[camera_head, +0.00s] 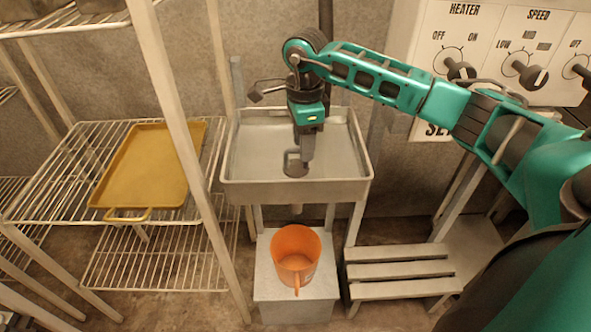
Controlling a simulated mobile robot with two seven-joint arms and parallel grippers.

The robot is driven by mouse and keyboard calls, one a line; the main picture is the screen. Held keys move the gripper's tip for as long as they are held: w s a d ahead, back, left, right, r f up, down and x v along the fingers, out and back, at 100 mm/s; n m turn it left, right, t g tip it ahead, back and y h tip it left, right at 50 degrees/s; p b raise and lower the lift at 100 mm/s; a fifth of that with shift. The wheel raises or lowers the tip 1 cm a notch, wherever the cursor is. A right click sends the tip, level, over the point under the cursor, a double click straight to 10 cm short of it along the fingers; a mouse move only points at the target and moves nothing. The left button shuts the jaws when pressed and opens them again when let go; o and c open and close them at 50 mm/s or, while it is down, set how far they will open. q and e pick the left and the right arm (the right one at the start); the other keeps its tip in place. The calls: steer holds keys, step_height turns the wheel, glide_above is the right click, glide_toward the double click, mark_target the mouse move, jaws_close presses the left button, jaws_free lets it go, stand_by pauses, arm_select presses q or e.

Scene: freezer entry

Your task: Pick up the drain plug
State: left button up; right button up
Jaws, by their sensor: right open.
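The drain plug (294,170) is a small dark grey piece on the floor of the metal sink (250,188), near the middle of its basin. My right gripper (305,156) points down into the sink, with its fingers right at the plug's upper part. The jaws are open. The fingers partly cover the plug, and I cannot tell whether they touch it. My left gripper is not in view.
An orange pitcher (296,252) stands on a grey block below the sink. A wire rack (60,180) with a yellow tray (150,170) is at left. A slatted bench (400,270) and a control panel (490,60) are at right. The sink's raised rim surrounds the gripper.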

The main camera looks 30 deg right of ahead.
mark_target(305, 172)
steer(key=f, duration=0.5)
steer(key=shift+d+f, duration=0.25)
steer(key=shift+f, duration=0.1)
jaws_close()
